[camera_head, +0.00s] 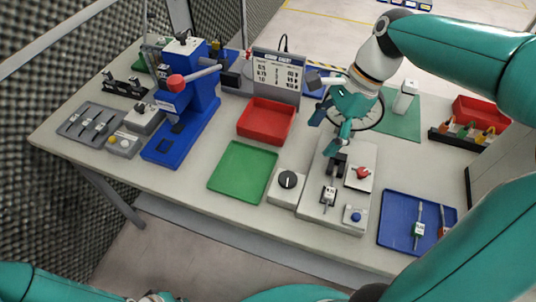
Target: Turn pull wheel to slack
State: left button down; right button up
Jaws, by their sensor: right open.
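A white fixture (318,208) stands right of the table's middle. It carries a black clamp-like part (338,160), a red knob (362,173), a small labelled piece (329,196) and a blue button (355,215). No part is clearly marked as the pull wheel. My right gripper (331,122) is open and empty, pointing down just behind the fixture. It partly hides a round dark-rimmed disc (372,116) and the fixture's far end. My left arm shows at the bottom left; its gripper is out of view.
A green tray (243,172) and a red tray (266,121) lie left of the fixture. A blue press (190,110) with a red-tipped lever stands further left. A blue tray (400,222) with tools lies to the right. A sign (277,75) stands at the back.

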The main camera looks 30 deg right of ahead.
aim_at(287, 178)
jog(key=x, duration=1.6)
jog(key=shift+w+a+f, duration=0.15)
jog(key=shift+w+a, duration=0.1)
jog(key=shift+a, duration=0.2)
jog(key=c, duration=1.2)
jog(key=shift+a, duration=0.1)
